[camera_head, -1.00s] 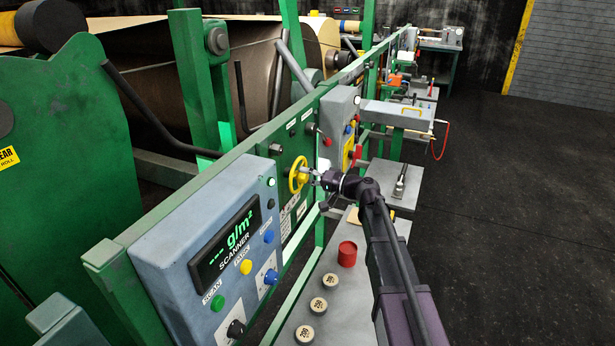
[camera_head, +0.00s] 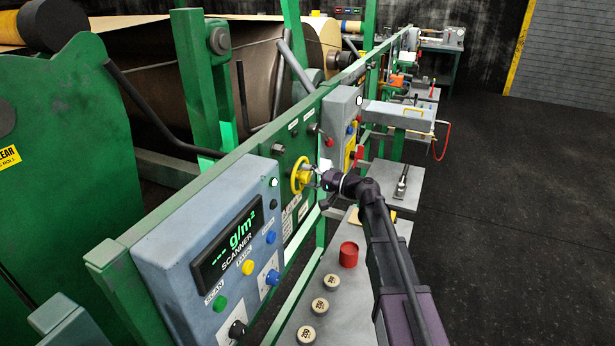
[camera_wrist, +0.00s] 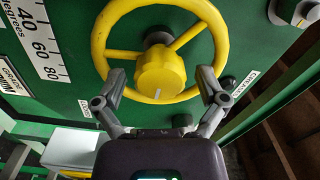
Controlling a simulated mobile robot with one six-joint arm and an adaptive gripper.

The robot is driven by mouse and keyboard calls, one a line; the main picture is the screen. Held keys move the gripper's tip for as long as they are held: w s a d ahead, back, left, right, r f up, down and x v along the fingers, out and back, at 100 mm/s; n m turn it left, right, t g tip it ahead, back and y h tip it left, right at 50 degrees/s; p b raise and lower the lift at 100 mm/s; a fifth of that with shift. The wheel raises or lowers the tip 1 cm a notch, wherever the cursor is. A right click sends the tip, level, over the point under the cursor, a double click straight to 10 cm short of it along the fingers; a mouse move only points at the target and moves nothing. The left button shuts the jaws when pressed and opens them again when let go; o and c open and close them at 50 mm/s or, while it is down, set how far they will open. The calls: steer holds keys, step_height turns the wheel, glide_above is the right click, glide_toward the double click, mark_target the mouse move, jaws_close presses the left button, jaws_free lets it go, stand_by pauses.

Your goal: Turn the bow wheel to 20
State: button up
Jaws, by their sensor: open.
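The bow wheel (camera_head: 297,177) is a yellow handwheel on the green panel. In the wrist view the yellow wheel (camera_wrist: 222,50) fills the upper middle, with spokes and a yellow knob (camera_wrist: 160,78) that bears a pale mark. My gripper (camera_head: 318,177) is at the wheel's front. In the wrist view my open gripper (camera_wrist: 160,84) has one finger on each side of the knob, apart from it. A white scale (camera_wrist: 38,42) marked 40, 60, 80 and "degrees" is at the upper left; no pointer on it can be made out.
A grey scanner box (camera_head: 210,245) with coloured buttons stands nearer on the same frame. Below is a grey shelf (camera_head: 345,300) with a red cup (camera_head: 348,254) and several round stamped pieces. Dark floor at the right is clear.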

steer(key=shift+s+d, duration=0.1)
steer(key=v, duration=1.2)
stand_by(0.5)
steer(key=s+d+f+n+g+h, duration=0.15)
steer(key=s+f+g+h, duration=0.25)
steer(key=s+f+h, duration=0.65)
steer(key=s+d+f+g+h, duration=0.2)
steer(key=s+d+f+h, duration=0.4)
steer(key=s+d+f, duration=0.2)
steer(key=s+d, duration=0.2)
steer(key=s, duration=0.2)
steer(key=shift+d, duration=0.25)
